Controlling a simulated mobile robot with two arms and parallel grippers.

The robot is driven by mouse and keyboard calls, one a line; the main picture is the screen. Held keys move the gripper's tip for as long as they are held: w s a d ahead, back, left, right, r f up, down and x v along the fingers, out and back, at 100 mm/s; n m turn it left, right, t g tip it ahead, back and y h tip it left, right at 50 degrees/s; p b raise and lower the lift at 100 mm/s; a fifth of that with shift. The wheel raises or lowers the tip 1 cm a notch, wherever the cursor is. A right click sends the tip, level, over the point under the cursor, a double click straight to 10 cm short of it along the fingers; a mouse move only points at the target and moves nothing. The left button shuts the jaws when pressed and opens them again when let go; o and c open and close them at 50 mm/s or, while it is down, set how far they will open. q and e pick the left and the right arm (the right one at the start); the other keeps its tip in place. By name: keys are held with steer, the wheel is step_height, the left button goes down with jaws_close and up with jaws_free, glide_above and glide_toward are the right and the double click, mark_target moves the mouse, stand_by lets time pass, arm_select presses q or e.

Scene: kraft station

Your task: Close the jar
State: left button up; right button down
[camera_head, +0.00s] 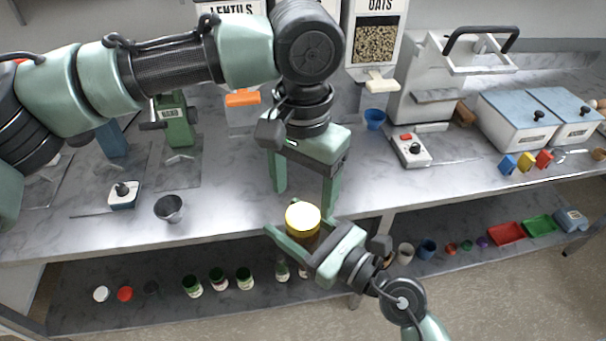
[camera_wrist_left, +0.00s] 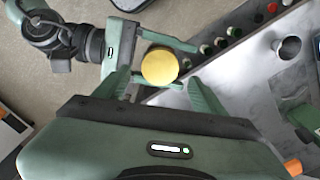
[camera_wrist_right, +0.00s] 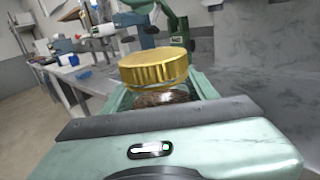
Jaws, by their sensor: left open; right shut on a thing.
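A jar with a gold lid (camera_head: 303,218) on its top is held upright in my right gripper (camera_head: 300,240), in front of the counter's edge. In the right wrist view the lid (camera_wrist_right: 155,70) sits over the glass jar (camera_wrist_right: 160,98), which has dark contents; I cannot tell whether it is screwed down. My right gripper is shut on the jar below the lid. My left gripper (camera_head: 304,198) is open and empty, pointing down above the lid. In the left wrist view the lid (camera_wrist_left: 160,66) lies between and beyond its fingers.
The marble counter (camera_head: 235,200) lies behind the jar, with a grey cup (camera_head: 169,208) and a blue cup (camera_head: 375,119). A lower shelf (camera_head: 75,285) below holds several lids and small jars. Lentil and oats dispensers (camera_head: 378,40) stand at the back.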

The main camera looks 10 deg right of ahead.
mark_target(303, 215)
arm_select(q)
step_height(303, 215, down, 5)
steer(key=shift+r, duration=0.1)
stand_by(0.3)
steer(key=c, duration=1.5)
steer(key=shift+o, duration=0.2)
steer(key=m, duration=0.8)
steer(key=o, duration=1.5)
steer(key=shift+o, duration=0.2)
